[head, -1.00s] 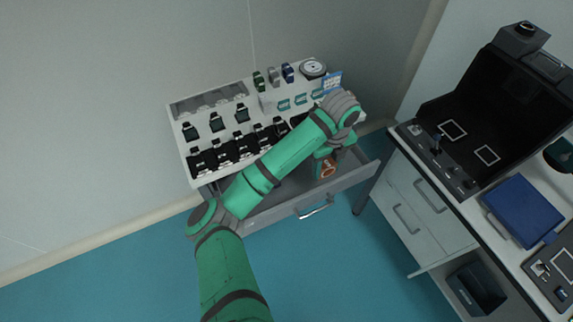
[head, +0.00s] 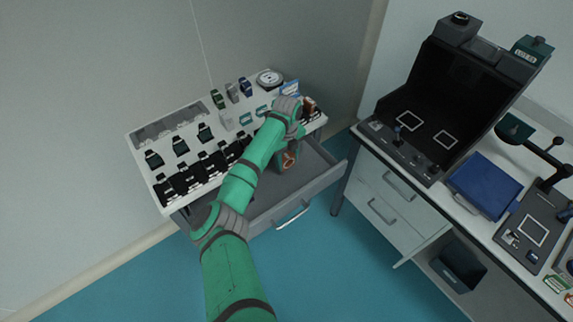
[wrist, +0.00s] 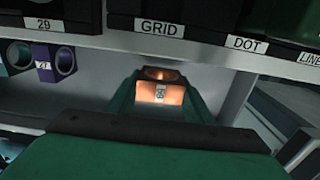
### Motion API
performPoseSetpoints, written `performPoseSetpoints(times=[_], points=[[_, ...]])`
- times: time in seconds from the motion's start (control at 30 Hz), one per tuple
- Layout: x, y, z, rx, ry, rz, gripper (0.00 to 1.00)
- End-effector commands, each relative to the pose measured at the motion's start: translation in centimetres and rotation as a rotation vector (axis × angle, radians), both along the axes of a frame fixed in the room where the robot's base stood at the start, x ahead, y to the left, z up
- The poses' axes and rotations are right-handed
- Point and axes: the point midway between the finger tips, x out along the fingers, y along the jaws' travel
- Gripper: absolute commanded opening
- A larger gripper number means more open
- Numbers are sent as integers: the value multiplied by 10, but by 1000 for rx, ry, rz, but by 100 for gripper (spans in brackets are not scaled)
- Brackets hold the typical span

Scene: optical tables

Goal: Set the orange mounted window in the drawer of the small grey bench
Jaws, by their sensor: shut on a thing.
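The orange mounted window (head: 289,160) is between my gripper's fingers in the head view, over the open drawer (head: 299,201) of the small grey bench (head: 150,186). Whether the window touches the drawer floor cannot be told. My arm hides part of the drawer.
Purple (wrist: 63,62) and teal (wrist: 18,56) mounts sit at left under the bench edge in the wrist view. Dark holders (head: 190,178) crowd the bench top. A second bench (head: 375,165) stands to the right. Blue floor (head: 330,260) is clear in front.

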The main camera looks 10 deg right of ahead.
Motion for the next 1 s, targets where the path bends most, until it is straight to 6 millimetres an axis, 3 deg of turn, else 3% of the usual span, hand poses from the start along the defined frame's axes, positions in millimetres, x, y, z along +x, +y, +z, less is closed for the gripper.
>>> performPoseSetpoints(times=[0.2,0.43,0.83,0.87,0.9,1.0], points=[[7,0,-8,1,0,0,19],[6,0,-36,0,0,0,19],[6,-2,-41,1,-1,-3,19],[5,-2,-41,1,0,-3,51],[5,-2,-41,1,0,-3,61],[5,-2,-41,0,0,-4,65]])
